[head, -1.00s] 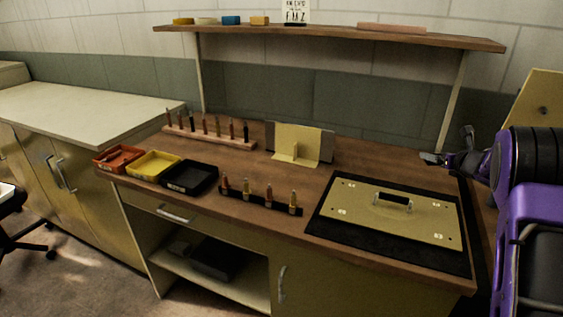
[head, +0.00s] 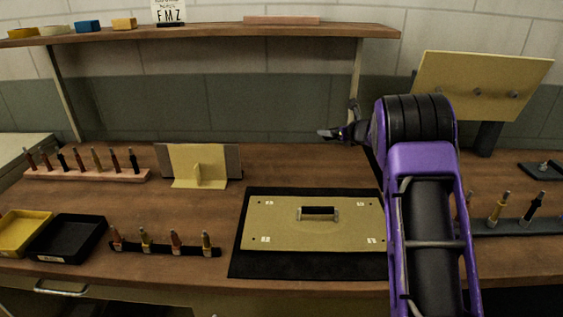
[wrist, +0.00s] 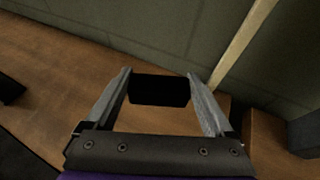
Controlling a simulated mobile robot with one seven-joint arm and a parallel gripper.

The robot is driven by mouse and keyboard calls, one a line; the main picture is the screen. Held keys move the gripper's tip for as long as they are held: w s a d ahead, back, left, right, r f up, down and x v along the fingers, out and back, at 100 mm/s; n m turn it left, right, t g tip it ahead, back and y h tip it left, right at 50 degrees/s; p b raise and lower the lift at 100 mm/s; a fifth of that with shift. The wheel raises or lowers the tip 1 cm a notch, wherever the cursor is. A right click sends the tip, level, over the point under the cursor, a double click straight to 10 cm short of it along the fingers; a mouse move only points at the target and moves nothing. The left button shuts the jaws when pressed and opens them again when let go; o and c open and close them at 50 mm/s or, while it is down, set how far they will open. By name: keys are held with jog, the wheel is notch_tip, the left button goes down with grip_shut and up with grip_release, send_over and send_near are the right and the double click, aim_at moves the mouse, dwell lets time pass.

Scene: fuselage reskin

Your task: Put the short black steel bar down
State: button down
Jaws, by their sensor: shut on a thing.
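My gripper (wrist: 160,98) is shut on the short black steel bar (wrist: 158,90). In the wrist view the bar spans the gap between the two grey fingertips, above the wooden bench. In the head view my gripper (head: 335,133) points left, over the back of the bench, behind the tan panel (head: 275,222). The bar is too small and dark to make out clearly there. The tan panel has a black handle (head: 318,210) and lies flat on a black mat (head: 310,267).
A tan angled stand (head: 198,165) is left of my gripper. Racks of upright pins (head: 88,174) (head: 165,250) stand left, with yellow (head: 22,232) and black (head: 65,238) trays. A tilted board (head: 482,87) stands right. Bench around the stand is clear.

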aim_at(330, 164)
notch_tip(330, 164, down, 10)
jog(key=shift+r+b, duration=0.1)
jog(key=shift+b, duration=0.75)
grip_release()
jog(key=v, duration=1.2)
jog(key=shift+d, duration=0.1)
